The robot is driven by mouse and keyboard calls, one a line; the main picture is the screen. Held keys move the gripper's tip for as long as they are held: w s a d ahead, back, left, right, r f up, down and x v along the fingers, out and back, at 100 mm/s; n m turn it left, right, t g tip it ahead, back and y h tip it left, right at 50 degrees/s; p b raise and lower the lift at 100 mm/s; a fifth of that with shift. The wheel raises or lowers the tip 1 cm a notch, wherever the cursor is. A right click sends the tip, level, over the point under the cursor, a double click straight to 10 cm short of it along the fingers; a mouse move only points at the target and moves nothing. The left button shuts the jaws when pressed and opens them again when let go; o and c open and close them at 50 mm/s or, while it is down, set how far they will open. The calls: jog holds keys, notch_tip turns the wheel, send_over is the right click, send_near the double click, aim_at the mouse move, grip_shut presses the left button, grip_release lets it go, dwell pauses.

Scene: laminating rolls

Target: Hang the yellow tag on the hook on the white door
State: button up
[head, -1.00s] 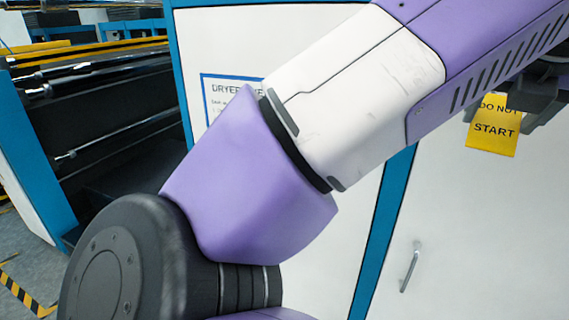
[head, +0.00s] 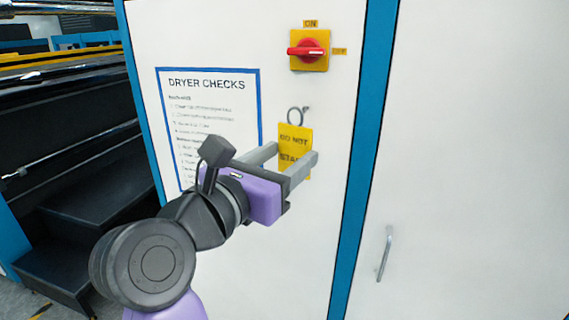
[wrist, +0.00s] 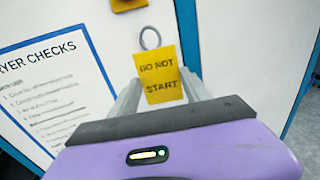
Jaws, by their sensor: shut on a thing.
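The yellow tag (head: 294,136), printed DO NOT START, hangs upright between the fingers of my gripper (head: 292,158), in front of the white door (head: 225,35). My gripper is shut on the tag's lower part. A grey wire loop (head: 293,117) stands up from the tag's top edge. A small dark hook (head: 306,109) shows at the loop's upper right; I cannot tell whether the loop is around it or only in front. In the wrist view the tag (wrist: 158,68) and its loop (wrist: 150,38) stand beyond the fingertips; the hook is not distinct there.
A red rotary switch on a yellow plate (head: 309,49) sits above the tag. A blue-framed DRYER CHECKS sheet (head: 213,82) is left of it. A blue post (head: 362,150) and a second white panel with a handle (head: 385,254) are at right. Dark steps (head: 90,205) stand at left.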

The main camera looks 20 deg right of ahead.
jog(key=shift+w+d+f, duration=0.3)
jog(key=shift+w+d, duration=0.55)
jog(key=shift+w, duration=0.4)
jog(key=shift+w+d+f, duration=0.35)
jog(key=shift+w+d, duration=0.55)
jog(key=shift+w, duration=0.35)
jog(key=shift+w+d+f, duration=0.3)
jog(key=shift+w+d, duration=0.55)
jog(key=shift+w, duration=0.4)
jog(key=o, duration=1.4)
